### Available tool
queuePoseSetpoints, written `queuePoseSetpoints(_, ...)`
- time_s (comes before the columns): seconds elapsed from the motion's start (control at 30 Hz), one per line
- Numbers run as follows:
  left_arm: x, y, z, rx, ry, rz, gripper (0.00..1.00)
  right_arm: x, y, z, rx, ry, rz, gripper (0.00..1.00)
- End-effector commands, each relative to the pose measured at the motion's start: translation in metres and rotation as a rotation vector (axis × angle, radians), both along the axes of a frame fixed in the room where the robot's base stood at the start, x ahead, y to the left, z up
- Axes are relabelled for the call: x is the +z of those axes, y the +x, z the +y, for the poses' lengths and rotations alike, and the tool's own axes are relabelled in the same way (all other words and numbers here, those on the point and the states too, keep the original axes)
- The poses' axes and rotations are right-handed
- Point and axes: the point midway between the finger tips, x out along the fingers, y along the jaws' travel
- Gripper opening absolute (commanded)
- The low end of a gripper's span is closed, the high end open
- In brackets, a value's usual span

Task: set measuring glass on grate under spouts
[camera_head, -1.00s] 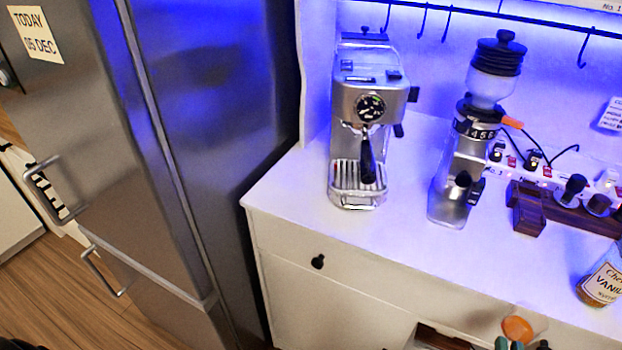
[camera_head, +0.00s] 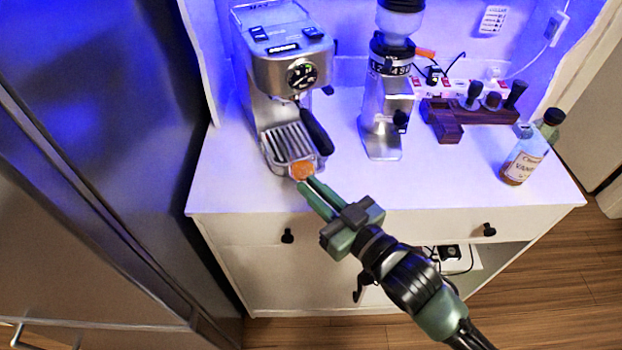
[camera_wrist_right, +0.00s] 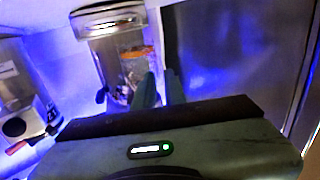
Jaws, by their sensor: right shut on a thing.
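The measuring glass (camera_head: 302,170), small and clear with orange showing in it, is at the front edge of the espresso machine's grate (camera_head: 283,146). My right gripper (camera_head: 311,184) is shut on the glass and reaches in from the lower right. The espresso machine (camera_head: 280,75) is silver, with a dark portafilter handle (camera_head: 316,130) sticking out above the grate. The glass also shows in the right wrist view (camera_wrist_right: 134,66), beside my green fingers (camera_wrist_right: 160,90). I cannot tell whether the glass touches the grate. The spouts are hidden. My left gripper is out of view.
A grinder (camera_head: 385,110) stands right of the machine. A dark wooden stand (camera_head: 445,122) and a vanilla bottle (camera_head: 522,160) are farther right. A steel fridge (camera_head: 100,130) is on the left. The white counter (camera_head: 340,190) is clear in front.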

Motion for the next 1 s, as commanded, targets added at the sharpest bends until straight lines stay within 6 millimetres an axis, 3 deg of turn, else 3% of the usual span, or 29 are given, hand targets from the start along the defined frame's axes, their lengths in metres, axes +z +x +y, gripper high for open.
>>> queuePoseSetpoints(0.3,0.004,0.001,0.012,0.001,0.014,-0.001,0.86,-0.002,0.005,0.005,0.039,0.004,0.000,0.00)
queuePoseSetpoints(0.7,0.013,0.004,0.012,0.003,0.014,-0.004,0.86,0.000,0.004,0.004,0.038,0.003,0.000,0.00)
queuePoseSetpoints(1.0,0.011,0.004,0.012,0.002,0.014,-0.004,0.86,-0.003,0.025,0.006,0.037,0.003,-0.002,0.00)
